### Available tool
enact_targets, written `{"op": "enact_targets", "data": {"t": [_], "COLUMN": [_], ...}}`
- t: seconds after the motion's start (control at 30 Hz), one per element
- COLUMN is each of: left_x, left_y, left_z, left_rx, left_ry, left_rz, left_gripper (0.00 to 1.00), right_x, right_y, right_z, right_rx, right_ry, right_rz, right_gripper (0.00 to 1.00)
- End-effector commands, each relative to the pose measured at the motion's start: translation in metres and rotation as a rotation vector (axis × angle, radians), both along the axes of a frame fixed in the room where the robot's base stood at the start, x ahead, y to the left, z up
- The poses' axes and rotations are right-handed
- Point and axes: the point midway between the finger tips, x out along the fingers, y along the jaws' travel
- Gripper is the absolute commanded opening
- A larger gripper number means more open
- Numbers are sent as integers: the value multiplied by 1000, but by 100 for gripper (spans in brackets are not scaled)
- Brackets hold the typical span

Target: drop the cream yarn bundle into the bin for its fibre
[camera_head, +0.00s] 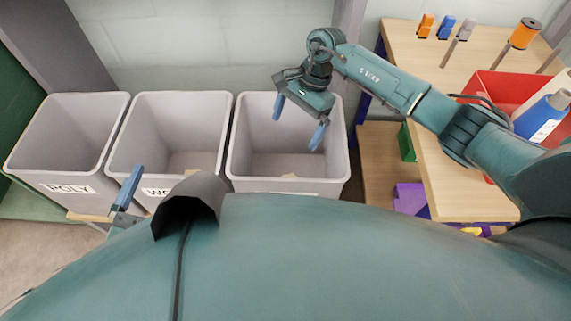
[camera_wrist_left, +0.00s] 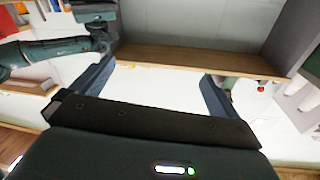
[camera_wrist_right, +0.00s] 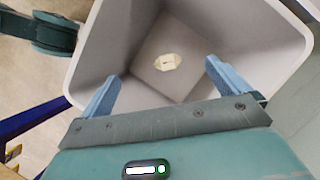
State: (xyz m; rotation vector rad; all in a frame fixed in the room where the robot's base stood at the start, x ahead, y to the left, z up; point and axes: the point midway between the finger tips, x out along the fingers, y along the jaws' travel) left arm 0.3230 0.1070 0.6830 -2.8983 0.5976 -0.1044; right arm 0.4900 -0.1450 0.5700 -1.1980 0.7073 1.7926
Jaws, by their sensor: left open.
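Three grey open bins stand in a row in the head view: the POLY bin (camera_head: 66,177) at left, a middle bin (camera_head: 168,97) whose label starts "WO", and a right bin (camera_head: 240,165) whose label is mostly hidden. My right gripper (camera_head: 299,121) is open and empty above the right bin. In the right wrist view, a small cream piece with a dark mark (camera_wrist_right: 167,62), possibly the cream yarn bundle, lies on that bin's floor between and beyond the fingers. My left gripper (camera_wrist_left: 157,70) is open and empty; one finger shows by the POLY and middle bins.
My own body hides the foreground.

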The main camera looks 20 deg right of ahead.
Motion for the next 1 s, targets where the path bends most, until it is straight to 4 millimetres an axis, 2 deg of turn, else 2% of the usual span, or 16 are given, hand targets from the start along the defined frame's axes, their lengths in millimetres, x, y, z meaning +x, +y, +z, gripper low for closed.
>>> {"op": "enact_targets", "data": {"t": [0.2, 0.33, 0.8, 1.0], "left_x": [0, 0, 0, 0], "left_y": [0, 0, 7, 8], "left_z": [0, 2, 1, -1], "left_rx": [0, 0, 8, 9], "left_ry": [1, 8, 140, 165], "left_rz": [0, 1, 35, 38], "left_gripper": [100, 100, 100, 100], "right_x": [0, 3, 20, 24], "right_y": [0, -4, -37, -43], "right_z": [1, 12, 101, 119], "right_rx": [-1, 1, -1, 1], "right_ry": [0, -3, -2, -1], "right_rz": [0, 0, -2, 1], "right_gripper": [100, 100, 100, 100]}}
